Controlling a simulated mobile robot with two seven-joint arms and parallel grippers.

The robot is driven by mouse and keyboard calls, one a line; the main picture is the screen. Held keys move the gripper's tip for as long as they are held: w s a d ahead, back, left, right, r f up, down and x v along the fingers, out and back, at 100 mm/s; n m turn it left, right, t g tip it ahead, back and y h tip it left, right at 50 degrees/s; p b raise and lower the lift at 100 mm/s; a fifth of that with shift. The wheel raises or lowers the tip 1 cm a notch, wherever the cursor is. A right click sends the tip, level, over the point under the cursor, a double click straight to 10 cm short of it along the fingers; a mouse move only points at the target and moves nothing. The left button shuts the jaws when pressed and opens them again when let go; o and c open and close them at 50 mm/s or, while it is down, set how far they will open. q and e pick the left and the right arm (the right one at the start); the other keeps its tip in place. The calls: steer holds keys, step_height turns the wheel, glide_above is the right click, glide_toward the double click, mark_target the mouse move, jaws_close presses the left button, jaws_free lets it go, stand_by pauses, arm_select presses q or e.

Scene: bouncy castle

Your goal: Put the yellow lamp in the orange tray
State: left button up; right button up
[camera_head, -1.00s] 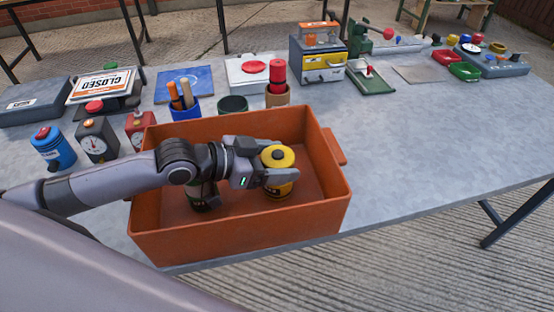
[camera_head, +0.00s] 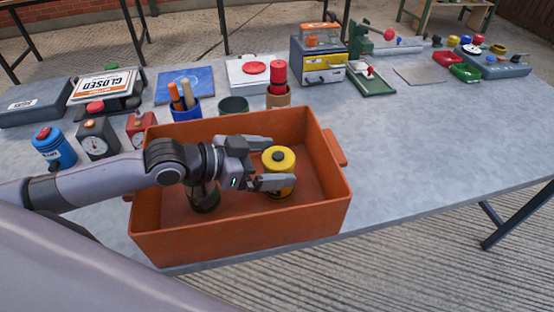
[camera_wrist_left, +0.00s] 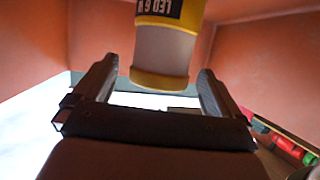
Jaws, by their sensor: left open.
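The yellow lamp (camera_head: 279,160), with a dark button on its top, stands upright inside the orange tray (camera_head: 330,163) on the grey table. In the left wrist view the lamp (camera_wrist_left: 162,52) shows a pale middle band, a yellow rim and a black label. My left gripper (camera_head: 268,163) is open at the lamp's left side, inside the tray, its fingers pointing right. In the left wrist view its two fingers (camera_wrist_left: 155,88) stand apart on either side of the lamp's end. A dark item (camera_head: 204,197) in the tray is partly hidden under my left wrist. My right gripper is not in view.
A blue canister (camera_head: 54,147) and gauge boxes (camera_head: 97,138) stand left of the tray. Behind it are a blue cup of tools (camera_head: 185,108), a dark green cup (camera_head: 233,105) and a red-topped holder (camera_head: 277,90). The table right of the tray (camera_head: 430,130) is clear.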

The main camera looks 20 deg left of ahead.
arm_select(q)
steer(key=shift+v, duration=2.85)
